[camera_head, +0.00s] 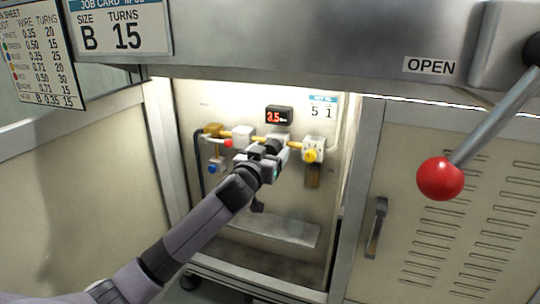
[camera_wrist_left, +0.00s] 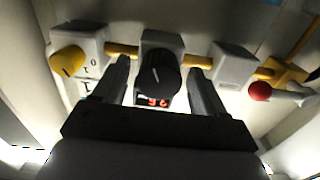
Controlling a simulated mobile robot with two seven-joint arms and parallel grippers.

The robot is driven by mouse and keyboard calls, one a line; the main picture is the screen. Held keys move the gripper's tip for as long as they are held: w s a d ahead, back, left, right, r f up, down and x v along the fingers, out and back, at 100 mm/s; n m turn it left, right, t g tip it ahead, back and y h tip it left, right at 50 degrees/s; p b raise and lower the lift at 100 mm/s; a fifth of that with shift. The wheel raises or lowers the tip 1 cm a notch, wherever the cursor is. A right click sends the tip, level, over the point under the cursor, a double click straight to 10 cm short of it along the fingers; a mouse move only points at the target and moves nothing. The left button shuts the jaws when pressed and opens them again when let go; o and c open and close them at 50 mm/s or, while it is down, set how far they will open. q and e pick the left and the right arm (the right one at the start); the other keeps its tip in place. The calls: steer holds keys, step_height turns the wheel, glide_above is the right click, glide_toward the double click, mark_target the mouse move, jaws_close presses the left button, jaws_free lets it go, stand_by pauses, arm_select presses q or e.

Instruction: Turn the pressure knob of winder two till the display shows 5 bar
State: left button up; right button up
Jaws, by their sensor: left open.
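The pressure display (camera_head: 278,116) on the back panel shows red digits that read about 3.5 in the head view. In the left wrist view a small red display (camera_wrist_left: 152,102) shows below the knob, its digits partly hidden. The black round knob (camera_wrist_left: 160,72) has a light pointer mark and sits on a grey block. My left gripper (camera_head: 264,150) reaches into the open bay in front of the knob. In the left wrist view its two fingers (camera_wrist_left: 161,84) are open, one on each side of the knob, with gaps visible. My right gripper is not in view.
A yellow knob (camera_head: 310,155) sits right of my gripper, and a red ball handle (camera_head: 228,143) and blue knob (camera_head: 212,168) left. A card reading 5 1 (camera_head: 321,111) hangs above. A red-ball lever (camera_head: 441,179) stands front right, near an OPEN label (camera_head: 431,66).

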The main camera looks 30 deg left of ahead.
arm_select(q)
steer(key=shift+w, duration=0.2)
steer(key=c, duration=1.1)
steer(key=shift+o, duration=0.2)
steer(key=shift+r+m+p, duration=0.1)
steer(key=shift+m+p, duration=0.2)
steer(key=shift+p, duration=0.15)
